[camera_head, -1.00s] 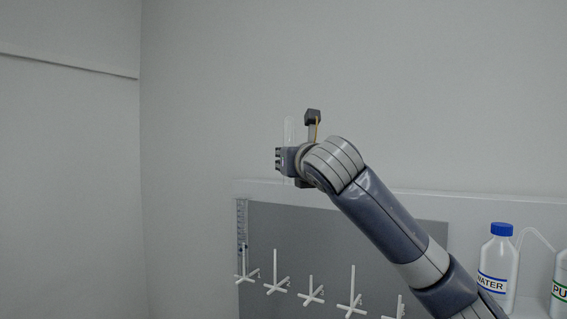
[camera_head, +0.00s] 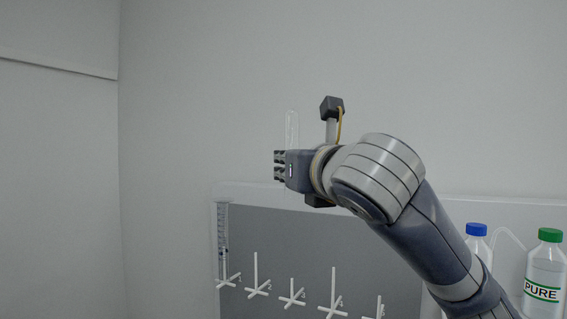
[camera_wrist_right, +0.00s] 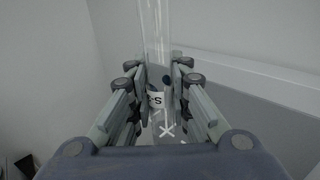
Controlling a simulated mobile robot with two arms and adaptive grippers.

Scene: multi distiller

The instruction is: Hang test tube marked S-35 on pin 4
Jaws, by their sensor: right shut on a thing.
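A clear test tube (camera_head: 292,128) stands upright in my right gripper (camera_head: 280,166), rounded end up, in the head view. In the right wrist view the tube (camera_wrist_right: 156,35) runs up between the fingers of my right gripper (camera_wrist_right: 160,88), which is shut on it. A white label (camera_wrist_right: 155,99) with "S-" shows there; the rest of its marking is hidden. The gripper is above the grey board with white pins. Pin 4 (camera_head: 333,290) appears to be the fourth from the left, below and right of the gripper; its small number is hard to read. My left gripper is out of view.
A graduated tube (camera_head: 222,238) hangs at the leftmost pin. The other pins, including one short pin (camera_head: 291,290), look bare. A blue-capped bottle (camera_head: 476,231) and a green-capped PURE bottle (camera_head: 544,275) stand at the right.

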